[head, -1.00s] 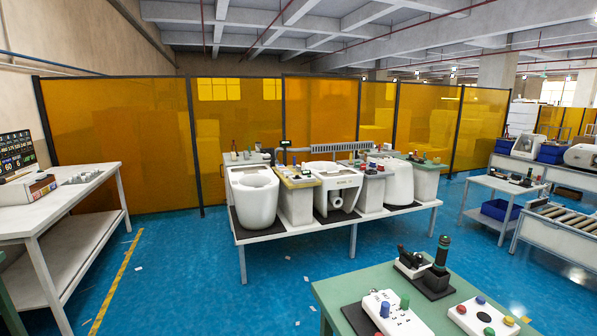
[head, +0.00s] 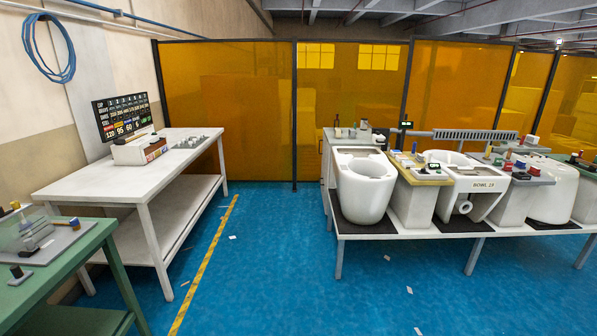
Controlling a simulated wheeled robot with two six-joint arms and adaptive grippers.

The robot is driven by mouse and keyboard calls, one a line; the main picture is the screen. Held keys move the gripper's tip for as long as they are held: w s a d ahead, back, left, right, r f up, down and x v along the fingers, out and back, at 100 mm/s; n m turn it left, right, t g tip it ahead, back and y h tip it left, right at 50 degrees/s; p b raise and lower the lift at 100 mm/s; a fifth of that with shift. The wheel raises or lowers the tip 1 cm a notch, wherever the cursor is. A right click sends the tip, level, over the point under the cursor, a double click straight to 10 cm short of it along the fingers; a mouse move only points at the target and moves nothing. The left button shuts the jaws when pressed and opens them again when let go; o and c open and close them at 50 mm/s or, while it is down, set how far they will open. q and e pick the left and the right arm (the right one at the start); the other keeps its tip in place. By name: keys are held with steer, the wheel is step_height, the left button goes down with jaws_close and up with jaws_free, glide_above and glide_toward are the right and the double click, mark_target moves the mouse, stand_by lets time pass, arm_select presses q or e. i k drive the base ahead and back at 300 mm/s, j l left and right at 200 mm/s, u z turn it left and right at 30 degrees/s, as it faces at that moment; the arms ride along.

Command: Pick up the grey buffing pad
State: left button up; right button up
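I cannot make out a grey buffing pad for certain; the small items on the tables are too small to tell apart. Small grey pieces (head: 194,142) lie on the white table (head: 90,181) at left. Several small coloured items sit on the yellow-topped stand (head: 424,178) between the toilet bowls and on the grey stand to its right. Neither of my grippers is in view.
A long white bench (head: 405,236) at right carries a white toilet bowl (head: 364,190) and another marked bowl (head: 479,184). A green table (head: 62,258) stands at the near left. Blue floor (head: 270,270) between them is clear apart from scraps. Amber screens (head: 230,105) close the back.

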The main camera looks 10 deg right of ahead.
mark_target(419, 159)
steer(key=i+l, duration=0.15)
steer(key=i, duration=0.35)
steer(key=i+l, duration=0.15)
steer(key=i, duration=0.4)
steer(key=i+l+u, duration=0.1)
steer(key=i, duration=0.4)
steer(key=i+l, duration=0.25)
steer(key=i, duration=0.3)
steer(key=i+l, duration=0.1)
steer(key=l, duration=0.25)
steer(key=i+l, duration=0.15)
steer(key=l, duration=0.2)
steer(key=i+l, duration=0.1)
steer(key=l, duration=0.2)
steer(key=i+l+u, duration=0.1)
steer(key=l, duration=0.25)
steer(key=i+l, duration=0.1)
steer(key=l, duration=0.25)
